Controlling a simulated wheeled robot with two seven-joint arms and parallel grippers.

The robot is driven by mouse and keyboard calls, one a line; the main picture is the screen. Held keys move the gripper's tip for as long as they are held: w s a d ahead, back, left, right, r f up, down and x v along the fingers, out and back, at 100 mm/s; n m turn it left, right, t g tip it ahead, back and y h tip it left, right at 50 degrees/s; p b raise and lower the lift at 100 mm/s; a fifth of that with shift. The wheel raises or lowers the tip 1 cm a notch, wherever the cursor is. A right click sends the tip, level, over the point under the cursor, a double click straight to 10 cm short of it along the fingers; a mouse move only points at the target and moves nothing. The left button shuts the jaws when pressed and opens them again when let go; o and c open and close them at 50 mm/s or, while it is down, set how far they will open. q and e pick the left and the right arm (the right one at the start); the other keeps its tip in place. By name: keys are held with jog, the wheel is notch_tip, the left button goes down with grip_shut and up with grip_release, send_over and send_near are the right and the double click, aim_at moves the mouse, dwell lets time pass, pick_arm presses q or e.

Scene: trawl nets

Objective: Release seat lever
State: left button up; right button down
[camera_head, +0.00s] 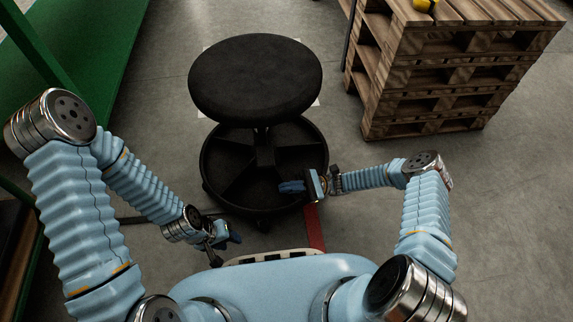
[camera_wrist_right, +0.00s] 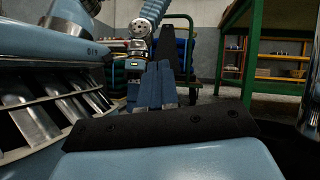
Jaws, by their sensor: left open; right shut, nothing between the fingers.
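A black round stool stands in front of me. Its padded seat (camera_head: 256,78) is on top, and a round tray base (camera_head: 225,165) with spokes is below. The seat lever is not distinguishable in either view. My right gripper (camera_head: 284,187) is shut and empty over the front right part of the tray base, below the seat.
Stacked wooden pallets (camera_head: 430,75) with a yellow item (camera_head: 425,5) on top stand at the right. A green frame (camera_head: 90,60) stands at the left. A green workbench (camera_wrist_right: 275,65) shows in the right wrist view. Grey floor between stool and pallets is clear.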

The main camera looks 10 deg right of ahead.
pick_arm(q)
jog(key=shift+w+d+f+b, duration=0.25)
jog(key=shift+w+f+b, duration=0.15)
jog(key=shift+f, duration=0.25)
pick_arm(e)
jog(key=w+d+y, duration=0.3)
jog(key=d, duration=0.2)
jog(key=shift+d+r+t, duration=0.15)
jog(key=shift+d+t, duration=0.05)
jog(key=shift+t, duration=0.1)
jog(key=shift+a, duration=0.1)
jog(key=p, duration=0.3)
send_near(269, 162)
jog(key=a+r, duration=0.1)
jog(key=a, duration=0.3)
pick_arm(q)
jog(key=shift+a+r, duration=0.15)
jog(key=shift+r, duration=1.2)
pick_arm(e)
jog(key=shift+r, duration=0.85)
